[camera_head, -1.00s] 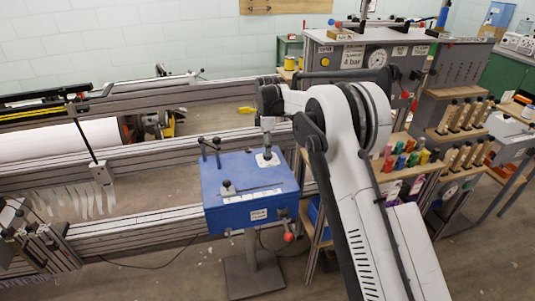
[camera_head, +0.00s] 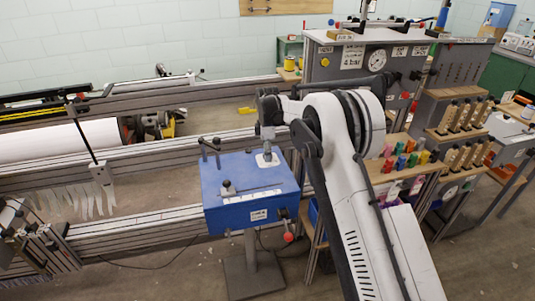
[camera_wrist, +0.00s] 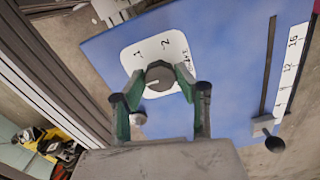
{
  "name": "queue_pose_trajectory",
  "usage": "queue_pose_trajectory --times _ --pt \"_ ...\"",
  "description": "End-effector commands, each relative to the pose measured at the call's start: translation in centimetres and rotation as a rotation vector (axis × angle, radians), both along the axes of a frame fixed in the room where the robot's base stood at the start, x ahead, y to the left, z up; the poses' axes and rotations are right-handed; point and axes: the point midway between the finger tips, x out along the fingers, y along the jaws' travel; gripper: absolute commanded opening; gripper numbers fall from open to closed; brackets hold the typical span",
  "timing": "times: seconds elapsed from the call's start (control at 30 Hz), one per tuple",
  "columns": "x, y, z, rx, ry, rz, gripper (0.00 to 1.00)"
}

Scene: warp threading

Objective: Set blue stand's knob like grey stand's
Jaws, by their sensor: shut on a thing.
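The blue stand (camera_head: 225,190) is a blue box on a grey post. Its top carries a white dial plate, seen in the wrist view (camera_wrist: 135,57) with the marks 1 and 2. The round dark grey knob (camera_wrist: 160,75) sits on this plate, with a pale line on its top toward the picture's left. My gripper (camera_wrist: 160,92) is shut on the knob, its green fingers on either side. In the head view my gripper (camera_head: 267,147) reaches down to the plate and hides the knob. I cannot tell which of the grey units is the grey stand, nor see its knob setting.
A grey cabinet (camera_head: 330,85) with a round gauge (camera_head: 377,60) stands behind my arm. A slider (camera_wrist: 263,125) stands beside a slot and scale on the blue top. A red-tipped lever (camera_head: 289,237) sticks out of the stand's front. Metal rails run behind.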

Motion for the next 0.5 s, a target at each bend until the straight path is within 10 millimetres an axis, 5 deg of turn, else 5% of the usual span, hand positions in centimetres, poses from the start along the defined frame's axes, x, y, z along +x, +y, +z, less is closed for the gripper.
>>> queue_pose_trajectory --times 0.5 --pt "0.01 0.0 -0.15 0.0 0.0 -0.168 0.04"
